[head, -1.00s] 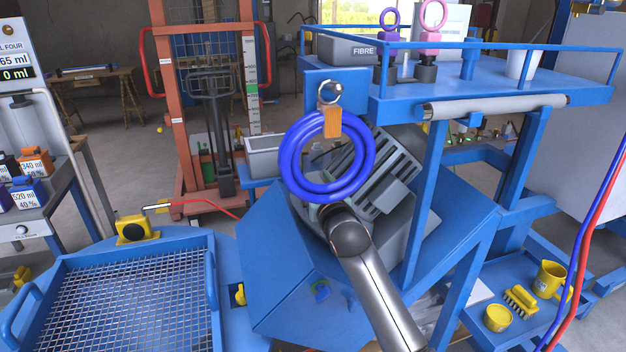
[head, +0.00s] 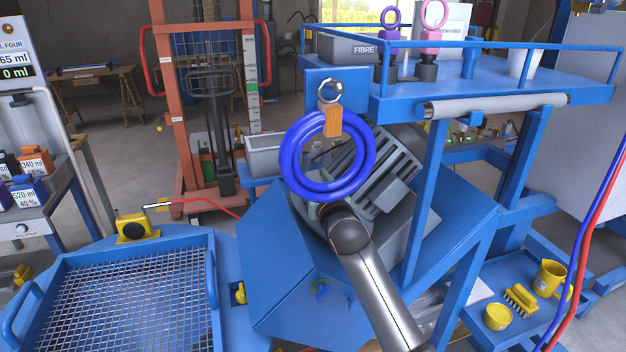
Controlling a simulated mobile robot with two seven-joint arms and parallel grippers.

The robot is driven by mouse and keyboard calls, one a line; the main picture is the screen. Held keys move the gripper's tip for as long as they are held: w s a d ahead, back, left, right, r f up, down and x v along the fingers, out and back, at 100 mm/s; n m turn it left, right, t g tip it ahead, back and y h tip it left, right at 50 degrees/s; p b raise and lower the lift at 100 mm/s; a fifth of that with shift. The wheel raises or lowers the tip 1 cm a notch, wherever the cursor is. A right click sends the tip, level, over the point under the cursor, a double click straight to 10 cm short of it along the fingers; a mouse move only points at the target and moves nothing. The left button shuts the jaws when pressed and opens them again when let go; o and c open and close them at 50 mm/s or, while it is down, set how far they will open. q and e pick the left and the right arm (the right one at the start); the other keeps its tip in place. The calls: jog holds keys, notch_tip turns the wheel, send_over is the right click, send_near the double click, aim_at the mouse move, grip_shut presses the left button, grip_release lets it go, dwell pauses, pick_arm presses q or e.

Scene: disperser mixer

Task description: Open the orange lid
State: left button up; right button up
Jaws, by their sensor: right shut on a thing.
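An orange container (head: 36,165) labelled 340 ml stands on the grey stand at the left edge. Its top looks orange, but it is too small to make out a separate lid. My left gripper is out of view.
A blue tray (head: 212,280) with wire mesh stands front left. A blue machine frame with a railed shelf (head: 480,75) takes up the middle and right. Yellow cups and a brush (head: 520,298) lie at lower right. Bare floor shows behind.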

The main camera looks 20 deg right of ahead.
jog(key=shift+w+d+r+g, duration=0.15)
jog(key=shift+d+g, duration=0.05)
jog(key=shift+g, duration=0.3)
jog(key=o, duration=1.1)
jog(key=shift+s+a, duration=0.1)
jog(key=shift+s, duration=0.25)
jog(key=s, duration=0.4)
jog(key=s+r+b, duration=0.1)
jog(key=s, duration=0.6)
jog(key=shift+s+r, duration=0.15)
jog(key=shift+s, duration=0.15)
